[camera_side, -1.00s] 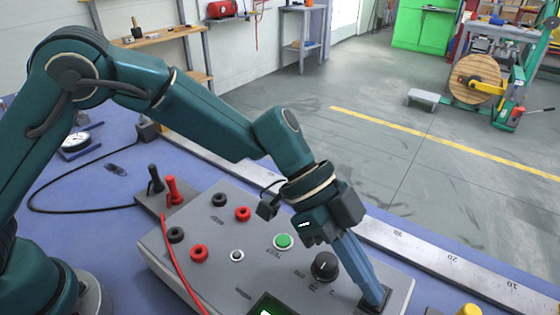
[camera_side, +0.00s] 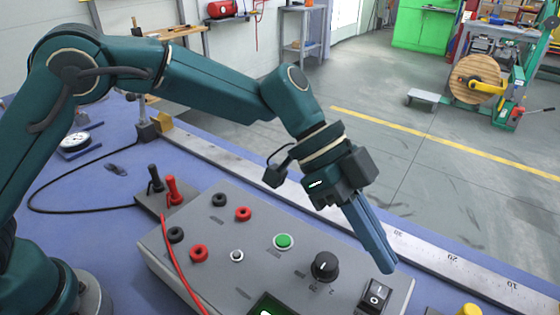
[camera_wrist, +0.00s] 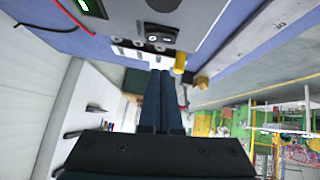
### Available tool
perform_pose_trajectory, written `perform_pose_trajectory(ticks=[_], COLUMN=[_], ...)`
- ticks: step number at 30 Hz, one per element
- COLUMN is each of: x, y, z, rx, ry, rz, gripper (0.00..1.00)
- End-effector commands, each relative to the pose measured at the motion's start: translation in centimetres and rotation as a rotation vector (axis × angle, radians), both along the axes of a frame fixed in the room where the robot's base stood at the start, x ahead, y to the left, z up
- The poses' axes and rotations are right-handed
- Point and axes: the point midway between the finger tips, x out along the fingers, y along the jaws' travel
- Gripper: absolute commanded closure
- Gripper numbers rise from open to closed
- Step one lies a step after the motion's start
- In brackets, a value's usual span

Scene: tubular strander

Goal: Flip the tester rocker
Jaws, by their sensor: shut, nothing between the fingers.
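The tester (camera_side: 210,250) is a grey box with a green button, a black knob (camera_side: 324,266) and coloured sockets on its top. Its black rocker (camera_side: 375,296) sits at the right end, marked with a line and a circle. The rocker also shows in the wrist view (camera_wrist: 160,34). My gripper (camera_side: 388,268) is shut and empty, its blue fingers together. The fingertips are above the rocker and slightly to its right in the side view, apart from it. In the wrist view the shut fingers (camera_wrist: 161,74) point toward the tester.
A steel ruler (camera_side: 440,255) runs along the bench behind the tester. A yellow knob (camera_side: 469,310) is at the lower right. Red and black probes (camera_side: 172,190) stand at the tester's left, with a red lead across the box.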

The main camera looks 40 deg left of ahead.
Motion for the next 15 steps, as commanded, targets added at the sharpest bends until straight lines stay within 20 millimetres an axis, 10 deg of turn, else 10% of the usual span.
perform_pose_trajectory(ticks=[15], x=[0.9], y=[6.6], z=[6.4], rx=[-0.002], ry=[0.0], rz=[0.002], gripper=[1.0])
